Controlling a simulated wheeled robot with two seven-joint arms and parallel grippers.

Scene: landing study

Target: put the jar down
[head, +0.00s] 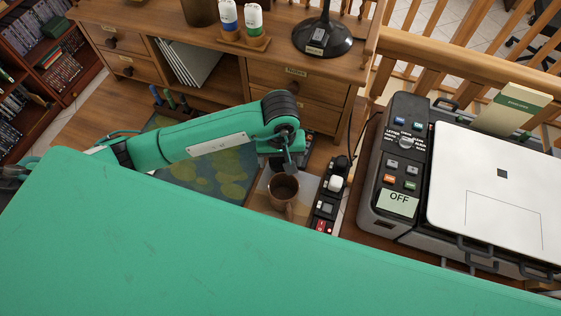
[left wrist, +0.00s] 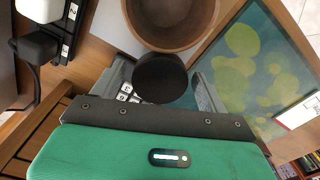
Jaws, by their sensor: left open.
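A dark, round-topped piece that looks like the jar (left wrist: 160,77) shows in the left wrist view, between my gripper's grey fingers. Its body is hidden below the top, and I cannot tell whether the fingers touch it. My left gripper (head: 284,160) is open, pointing down just behind a brown mug in the head view. The arm and wrist mostly hide the jar there. The brown mug (head: 284,188) stands upright and empty-looking; its open rim also shows in the left wrist view (left wrist: 172,40), right beside the jar. My right gripper is not in view.
A power strip (head: 326,207) with plugs lies right of the mug. A green-blue patterned mat (head: 205,178) lies to the left. A machine (head: 402,160) reading OFF stands at the right. A wooden drawer unit (head: 295,98) is behind. A large green surface fills the foreground.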

